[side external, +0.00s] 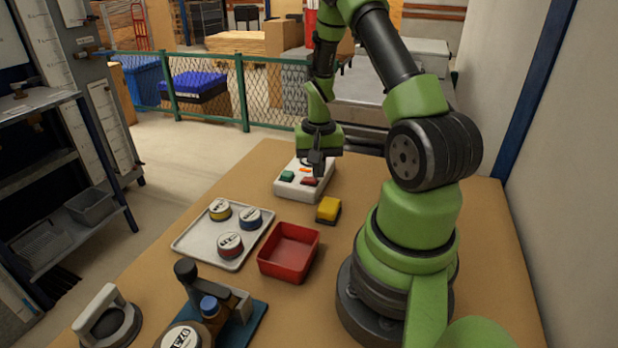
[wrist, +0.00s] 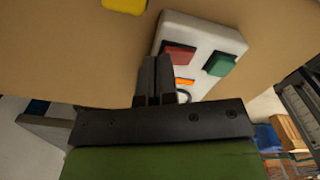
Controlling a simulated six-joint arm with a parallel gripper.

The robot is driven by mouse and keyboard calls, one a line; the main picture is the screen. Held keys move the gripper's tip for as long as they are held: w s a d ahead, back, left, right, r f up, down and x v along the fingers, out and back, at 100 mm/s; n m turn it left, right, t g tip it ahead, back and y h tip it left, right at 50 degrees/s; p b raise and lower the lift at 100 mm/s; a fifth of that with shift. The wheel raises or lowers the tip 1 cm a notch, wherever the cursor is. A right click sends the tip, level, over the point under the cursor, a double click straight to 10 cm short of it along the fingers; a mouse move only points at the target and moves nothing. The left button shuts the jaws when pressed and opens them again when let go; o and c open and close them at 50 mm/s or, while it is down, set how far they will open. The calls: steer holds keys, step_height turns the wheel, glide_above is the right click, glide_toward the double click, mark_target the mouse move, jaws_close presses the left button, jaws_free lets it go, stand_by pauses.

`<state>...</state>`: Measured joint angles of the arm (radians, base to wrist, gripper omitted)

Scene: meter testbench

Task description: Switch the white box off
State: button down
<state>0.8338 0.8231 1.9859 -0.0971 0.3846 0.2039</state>
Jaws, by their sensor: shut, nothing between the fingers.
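The white box (side external: 290,187) stands at the far end of the table. It has a green button (side external: 287,176) and a red button (side external: 309,181) on top, with a lit orange indicator (side external: 306,170) near them. In the wrist view the box shows its red button (wrist: 179,57), green button (wrist: 219,64) and orange light (wrist: 184,81). My gripper (side external: 317,168) is shut and empty, above the box close to the red button. In the wrist view its fingertips (wrist: 157,62) appear beside the red button. I cannot tell whether they touch it.
A yellow block (side external: 328,208) lies just in front of the box. A red bin (side external: 290,252) and a grey tray (side external: 185,243) with several round meters stand nearer. A blue-based fixture (side external: 240,312) and a handled dark disc (side external: 108,322) are at the front left.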

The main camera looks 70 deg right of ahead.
steer(key=shift+f, duration=0.65)
stand_by(1.6)
steer(key=shift+r, duration=3)
